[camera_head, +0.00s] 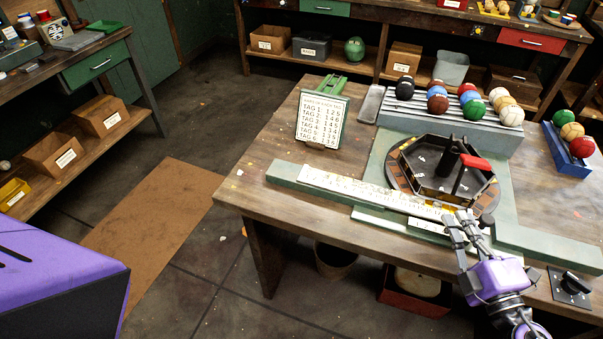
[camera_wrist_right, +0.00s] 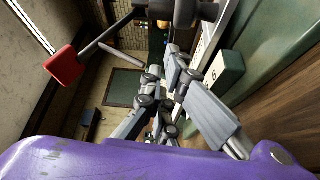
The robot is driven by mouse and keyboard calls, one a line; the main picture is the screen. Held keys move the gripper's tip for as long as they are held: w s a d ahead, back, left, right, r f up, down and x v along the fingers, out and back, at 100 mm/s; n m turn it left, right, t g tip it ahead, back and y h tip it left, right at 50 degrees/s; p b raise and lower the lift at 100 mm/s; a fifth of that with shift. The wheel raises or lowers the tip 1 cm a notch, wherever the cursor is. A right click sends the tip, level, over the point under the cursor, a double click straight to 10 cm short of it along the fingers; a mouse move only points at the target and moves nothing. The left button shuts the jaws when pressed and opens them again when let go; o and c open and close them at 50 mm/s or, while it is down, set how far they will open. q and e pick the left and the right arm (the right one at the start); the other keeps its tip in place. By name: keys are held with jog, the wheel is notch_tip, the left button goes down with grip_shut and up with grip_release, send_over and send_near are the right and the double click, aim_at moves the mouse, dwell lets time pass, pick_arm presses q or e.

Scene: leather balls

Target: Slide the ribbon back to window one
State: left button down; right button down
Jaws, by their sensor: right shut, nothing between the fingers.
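A long pale ribbon strip (camera_head: 370,190) with printed marks lies along the green rail (camera_head: 285,173) at the front of the workbench. Its right part runs toward my right gripper (camera_head: 463,222), which partly hides the rail there. A pale numbered plate (camera_head: 400,222) sits just in front of the strip; its digits are too small to read surely. In the right wrist view, my right gripper (camera_wrist_right: 165,85) is shut and empty, beside a pale block marked 6 (camera_wrist_right: 226,72). I cannot tell whether the fingers touch the strip. My left gripper is out of view.
A dark hexagonal tray (camera_head: 440,172) with a red-handled lever (camera_head: 475,161) stands right behind the strip. Behind it is a grey rack (camera_head: 450,128) of coloured balls. A tag list board (camera_head: 322,118) stands at left. A blue ball holder (camera_head: 566,158) is at right.

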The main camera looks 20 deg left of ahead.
jog(key=shift+d+f, duration=0.15)
jog(key=shift+d, duration=0.65)
jog(key=shift+w+d, duration=0.1)
